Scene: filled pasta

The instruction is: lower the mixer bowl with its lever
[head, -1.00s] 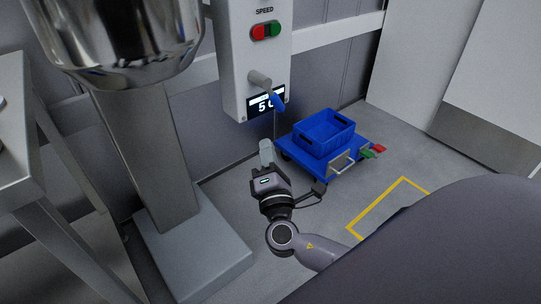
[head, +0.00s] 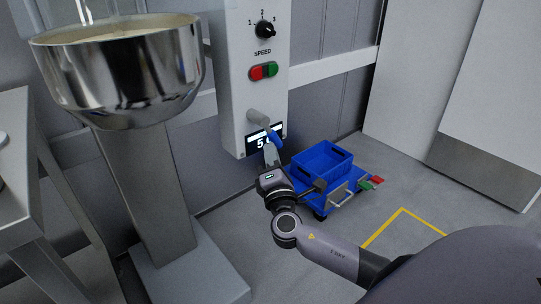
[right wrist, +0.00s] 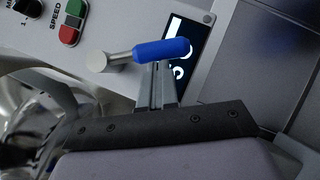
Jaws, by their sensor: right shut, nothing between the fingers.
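The mixer's steel bowl (head: 118,75) stands at upper left in the head view, with pale contents. The lever (head: 277,139) has a blue grip on a grey stub, low on the white control panel. It slants down to the right in the head view. In the right wrist view the blue grip (right wrist: 162,50) lies across the picture. My right gripper (head: 270,153) is shut and empty, its fingertips right at the blue grip from below. It also shows in the right wrist view (right wrist: 158,70); I cannot tell whether it touches the grip. My left gripper is out of view.
The panel (head: 235,100) carries a speed knob (head: 265,30), red and green buttons (head: 263,71) and a display. A blue crate (head: 322,160) on a blue cart stands on the floor behind my right gripper. A metal table (head: 22,185) is at the left.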

